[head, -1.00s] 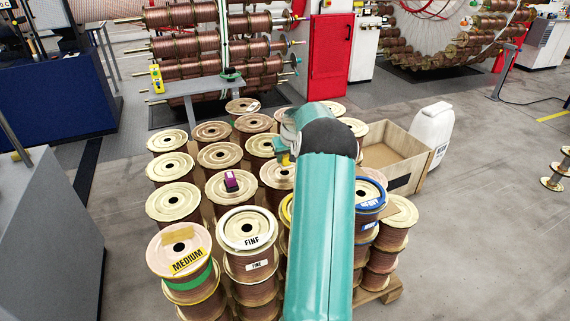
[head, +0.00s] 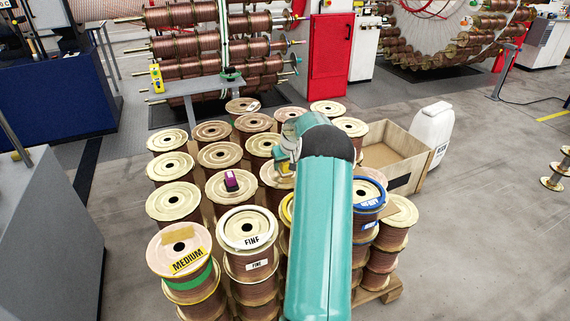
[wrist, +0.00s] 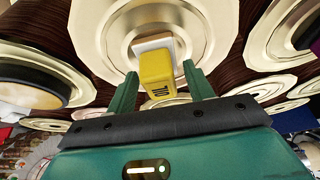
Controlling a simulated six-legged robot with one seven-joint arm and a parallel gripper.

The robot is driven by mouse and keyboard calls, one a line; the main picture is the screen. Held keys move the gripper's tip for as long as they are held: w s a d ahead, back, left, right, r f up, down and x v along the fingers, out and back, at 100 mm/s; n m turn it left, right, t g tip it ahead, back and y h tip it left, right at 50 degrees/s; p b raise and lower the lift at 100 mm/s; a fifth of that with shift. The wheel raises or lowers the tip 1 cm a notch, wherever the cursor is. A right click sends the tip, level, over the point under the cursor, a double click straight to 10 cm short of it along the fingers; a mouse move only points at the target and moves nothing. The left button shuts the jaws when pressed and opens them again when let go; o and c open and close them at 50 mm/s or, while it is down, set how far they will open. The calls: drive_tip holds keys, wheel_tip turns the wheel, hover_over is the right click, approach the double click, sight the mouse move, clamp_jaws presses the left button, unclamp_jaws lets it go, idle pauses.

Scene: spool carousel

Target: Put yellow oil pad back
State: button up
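The yellow oil pad (wrist: 158,76), a small yellow block with dark lettering and a white part at its far end, is in the middle of the wrist view against a pale spool flange (wrist: 113,42). My gripper (wrist: 161,78) has its two green fingers apart, one on each side of the pad, with a gap visible on both sides. In the head view my gripper (head: 283,161) is low over the spools near the middle of the stack, partly hidden by my arm. A little yellow shows there, but the pad's outline is unclear.
Copper spools crowd the pallet around my gripper, including MEDIUM (head: 180,248) and FINE (head: 247,228) ones. A purple-and-black block (head: 232,181) lies on one spool. An open wooden crate (head: 402,150) and white jug (head: 431,132) stand at the right.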

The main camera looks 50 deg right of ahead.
drive_tip(key=shift+r, duration=0.35)
drive_tip(key=v, duration=1.2)
drive_tip(key=w+a+r+n, duration=0.1)
drive_tip(key=a+r, duration=0.4)
drive_tip(key=a, duration=0.6)
drive_tip(key=a+r+n, duration=0.1)
drive_tip(key=a+r, duration=0.3)
drive_tip(key=a, duration=0.7)
drive_tip(key=w+a+r+n, duration=0.1)
drive_tip(key=a+r, duration=0.4)
drive_tip(key=a, duration=0.6)
drive_tip(key=s+a+f+n+t+y, duration=0.1)
drive_tip(key=s+a+n+y, duration=0.1)
drive_tip(key=s+a, duration=1.8)
drive_tip(key=a+n, duration=0.1)
drive_tip(key=a, duration=0.1)
drive_tip(key=shift+a+f+t, duration=0.3)
drive_tip(key=shift+t, duration=0.1)
